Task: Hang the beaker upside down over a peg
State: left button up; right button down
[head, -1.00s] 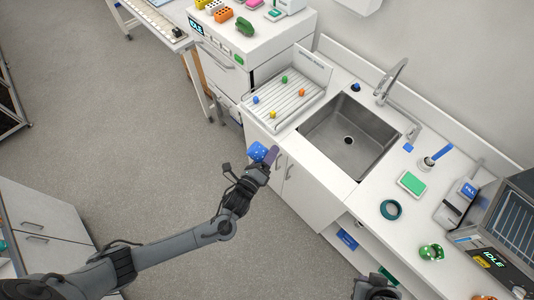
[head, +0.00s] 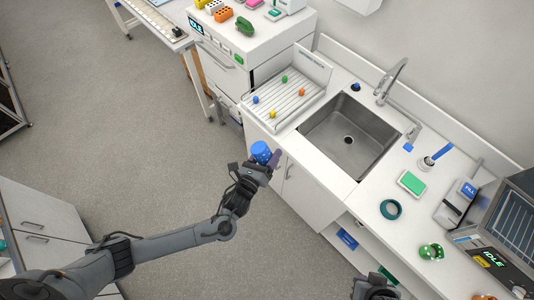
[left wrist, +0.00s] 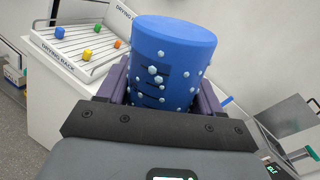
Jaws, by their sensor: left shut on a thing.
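The blue beaker (head: 261,150), its side dotted with pale droplets, is in my left gripper (head: 267,158). The left wrist view shows the beaker (left wrist: 172,62) between the purple fingers of the gripper (left wrist: 165,90), its closed flat end uppermost. I hold it in the air in front of the counter, left of the sink cabinet and apart from the rack. The white drying rack (head: 318,78) has a blue peg (head: 256,99), a green peg (head: 284,79), a yellow peg (head: 273,114) and an orange peg (head: 302,92), all bare. Part of my right gripper (head: 374,286) shows at the bottom edge; its fingertips are unclear.
The steel sink (head: 347,136) and its faucet (head: 391,80) stand right of the rack. A white appliance stands behind the rack to the left.

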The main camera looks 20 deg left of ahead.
pick_arm(q)
jog(key=m, duration=0.5)
dwell(0.3)
jog(key=shift+f, duration=0.1)
dwell(1.2)
